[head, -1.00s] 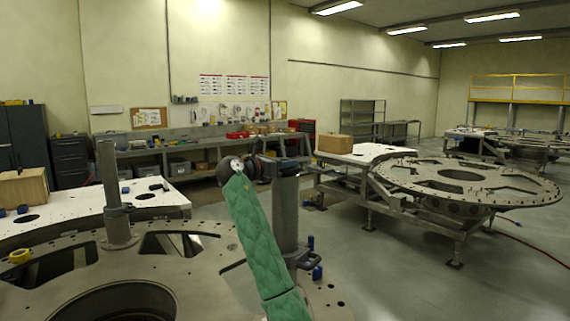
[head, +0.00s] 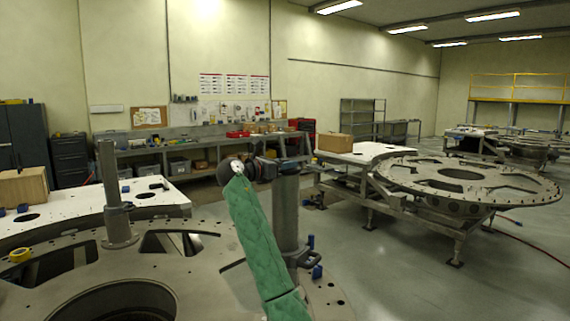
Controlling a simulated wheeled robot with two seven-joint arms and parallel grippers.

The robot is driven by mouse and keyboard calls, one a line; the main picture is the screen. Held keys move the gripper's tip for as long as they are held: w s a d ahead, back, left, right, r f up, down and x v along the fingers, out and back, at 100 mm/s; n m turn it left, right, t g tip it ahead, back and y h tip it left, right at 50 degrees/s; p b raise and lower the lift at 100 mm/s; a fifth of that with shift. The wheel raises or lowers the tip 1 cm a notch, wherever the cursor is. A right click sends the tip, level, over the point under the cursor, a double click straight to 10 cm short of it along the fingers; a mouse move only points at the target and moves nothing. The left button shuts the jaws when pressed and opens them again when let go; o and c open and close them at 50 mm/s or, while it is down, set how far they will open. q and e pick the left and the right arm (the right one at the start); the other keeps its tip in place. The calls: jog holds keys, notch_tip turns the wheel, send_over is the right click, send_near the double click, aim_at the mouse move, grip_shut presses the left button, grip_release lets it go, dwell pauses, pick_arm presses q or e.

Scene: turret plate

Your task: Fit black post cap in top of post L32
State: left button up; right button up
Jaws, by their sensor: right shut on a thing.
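My right arm in its green sleeve rises from the bottom middle, and my right gripper (head: 283,166) is at the top of the near grey post (head: 287,218). The gripper is shut on the black post cap, which is small, dark and hard to tell apart from the fingers. I cannot tell whether the cap touches the post's rim. The post stands upright on the turret plate (head: 205,262), partly behind my sleeve. No label L32 can be read. My left gripper is not in view.
Another upright post (head: 108,175) with a clamp stands on the plate to the left. A yellow tape roll (head: 20,255) lies at the plate's left edge. A blue-handled clamp (head: 309,262) sits beside the near post's lower part. Open floor lies to the right.

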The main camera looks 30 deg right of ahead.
jog(key=shift+f, duration=0.15)
jog(key=o, duration=0.8)
jog(key=shift+s+a, duration=0.2)
jog(key=shift+a, duration=1.65)
jog(key=shift+s+a, duration=0.25)
jog(key=shift+a, duration=1.55)
jog(key=shift+s+a, duration=0.2)
jog(key=shift+a, duration=1.65)
